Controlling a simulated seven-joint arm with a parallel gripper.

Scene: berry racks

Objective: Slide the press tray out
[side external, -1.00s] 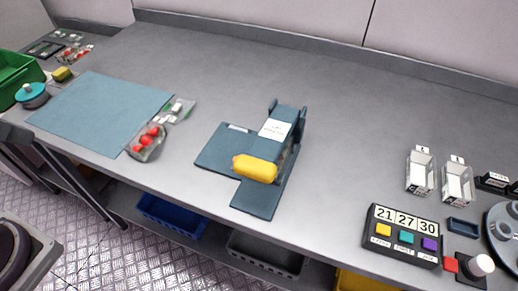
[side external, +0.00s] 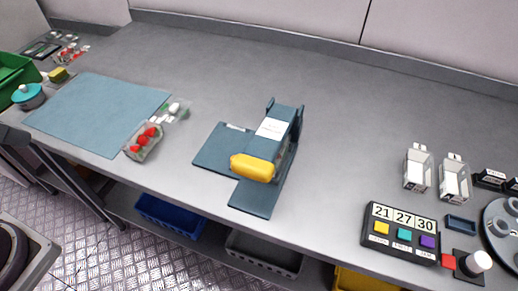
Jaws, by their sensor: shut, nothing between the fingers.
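The press (side external: 286,113) is a dark blue-teal device near the front edge of the bench, with a white label on its sloping top. A fat yellow handle (side external: 252,168) lies across its front. A flat plate (side external: 212,152) extends to its left, and another flat part (side external: 254,200) extends toward the bench's front edge. I cannot tell which of these flat parts is the tray. The inside of the press is mostly hidden by the handle and top. My gripper is not in view.
A blue mat (side external: 98,112) lies at left, with a clear punnet of red berries (side external: 143,142) at its right edge. A button panel (side external: 400,234), two clear containers (side external: 418,168) and a grey round device (side external: 502,228) stand at right. The bench behind the press is clear.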

